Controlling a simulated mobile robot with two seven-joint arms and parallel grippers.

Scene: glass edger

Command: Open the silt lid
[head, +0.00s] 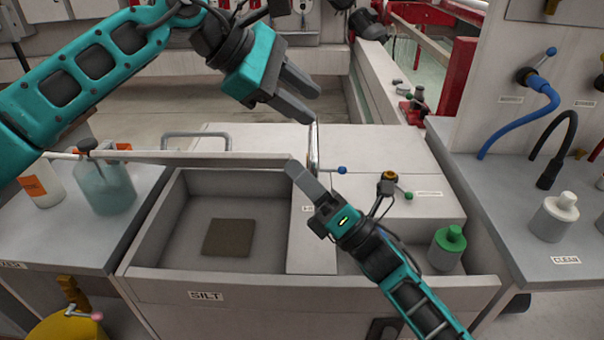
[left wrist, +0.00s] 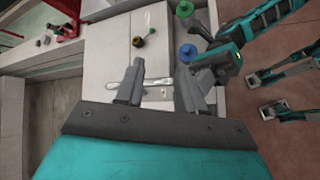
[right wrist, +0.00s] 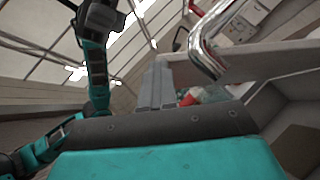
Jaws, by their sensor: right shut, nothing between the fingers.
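The silt tank (head: 206,296), labelled SILT, shows its open inside with a brown square block (head: 228,238) on its floor. The silt lid (head: 180,158) appears raised, a thin pale panel seen nearly edge-on above the tank's back. Its handle (head: 196,136) shows behind its upper edge; a chrome handle (right wrist: 208,45) shows close up in the right wrist view. My right gripper (head: 296,172) is shut and empty, its tips at the lid's right end; contact is unclear. My left gripper (head: 300,98) is open and empty, higher, beyond the lid and to the right.
A chrome bar (head: 314,150), a blue-knobbed lever (head: 342,170) and a brass valve (head: 388,182) stand right of the tank. A green-capped bottle (head: 447,248) is at the right corner. Bottles (head: 105,185) stand on the left counter. A blue hose (head: 525,125) hangs at right.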

